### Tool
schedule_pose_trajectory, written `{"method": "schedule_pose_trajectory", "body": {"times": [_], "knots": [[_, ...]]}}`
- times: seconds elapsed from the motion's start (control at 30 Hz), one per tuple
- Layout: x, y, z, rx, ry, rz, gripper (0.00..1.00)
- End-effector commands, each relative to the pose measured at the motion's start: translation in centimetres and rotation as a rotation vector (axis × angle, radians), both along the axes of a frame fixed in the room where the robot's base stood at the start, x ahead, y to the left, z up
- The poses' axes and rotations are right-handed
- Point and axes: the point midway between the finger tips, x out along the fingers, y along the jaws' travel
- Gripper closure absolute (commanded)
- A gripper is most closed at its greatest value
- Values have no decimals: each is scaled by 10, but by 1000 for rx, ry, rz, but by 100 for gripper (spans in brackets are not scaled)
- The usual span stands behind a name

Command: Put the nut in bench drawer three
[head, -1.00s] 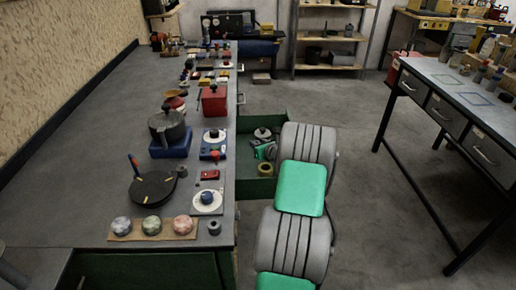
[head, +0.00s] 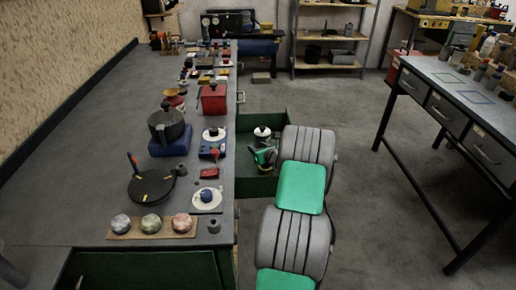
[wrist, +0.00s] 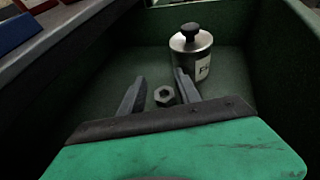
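In the wrist view a small grey hex nut (wrist: 164,96) with a dark hole lies on the floor of an open green drawer (wrist: 105,85). My gripper (wrist: 160,88) is open, its two dark fingers on either side of the nut, with a gap to each; no grip on it shows. In the head view the open drawer (head: 275,122) juts from the right side of the long bench, and my gripper (head: 264,156) is down inside it, partly hidden by my arm. The nut cannot be made out there.
A metal canister (wrist: 190,52) with a black knob stands in the drawer just beyond my right finger; its label is partly readable. The bench top (head: 90,150) is crowded along its right edge. A second bench (head: 480,95) with drawers stands right, with clear floor between.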

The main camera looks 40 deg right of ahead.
Motion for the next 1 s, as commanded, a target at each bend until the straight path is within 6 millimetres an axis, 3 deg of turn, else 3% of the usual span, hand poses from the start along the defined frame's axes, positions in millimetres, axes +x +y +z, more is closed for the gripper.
{"method": "schedule_pose_trajectory", "body": {"times": [0.1,0.33,0.47,0.8,1.0], "knots": [[0,0,0,0,0,0,50],[0,0,1,0,0,0,50],[0,0,15,-1,-1,0,50],[-75,22,46,1,0,-5,50],[-102,32,57,1,1,-1,50]]}}
